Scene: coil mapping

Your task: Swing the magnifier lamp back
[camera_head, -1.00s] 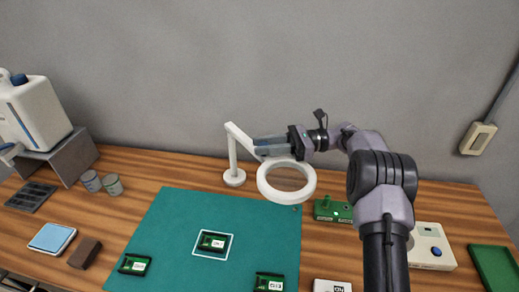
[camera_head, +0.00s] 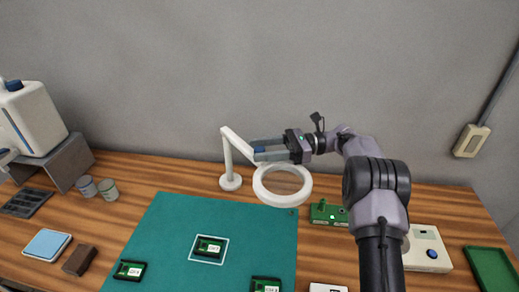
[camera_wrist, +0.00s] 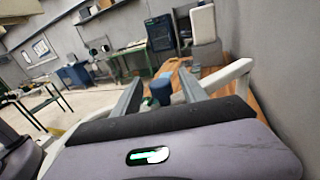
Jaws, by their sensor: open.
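The white magnifier lamp (camera_head: 258,187) stands behind the green mat, its round base on the wood. Its arm slopes down to the right from the post, and its ring hangs over the mat's back right corner. My gripper (camera_head: 256,148) is open at the arm's lower end, just behind the ring. A small blue knob (camera_head: 259,150) shows between the fingers. In the wrist view the blue knob (camera_wrist: 160,89) stands between the two spread fingers, with the white lamp arm (camera_wrist: 228,77) to the right. I cannot tell whether either finger touches the knob.
The green mat (camera_head: 165,225) holds several small boards, one inside a white outline. A green fixture (camera_head: 327,212), a white device (camera_head: 427,248) and a green tray (camera_head: 493,268) lie to the right. A white bottle (camera_head: 33,117) stands on the left. The grey wall is close behind.

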